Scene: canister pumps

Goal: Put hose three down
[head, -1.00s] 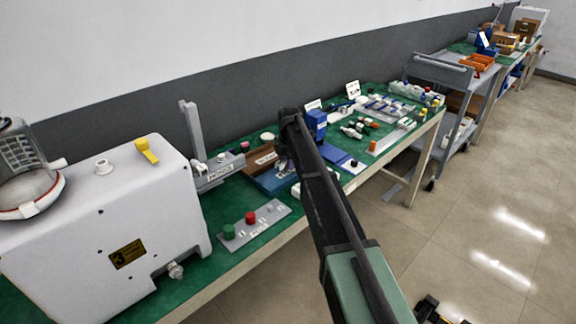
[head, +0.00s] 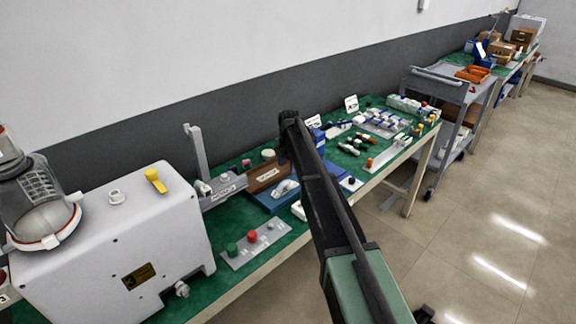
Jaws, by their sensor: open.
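A pale, curved, hose-like piece (head: 286,188) lies in a blue tray (head: 262,196) on the green bench. I cannot read any number on it, so I cannot tell whether it is hose three. My gripper is not distinguishable; the arm hides that area.
A panel with green and red buttons (head: 253,236) lies at the bench's front edge. A grey upright stand (head: 196,150) and a brown labelled bin (head: 268,174) stand behind. Small parts crowd the farther bench. A grey cart (head: 440,95) stands beyond; the floor at right is open.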

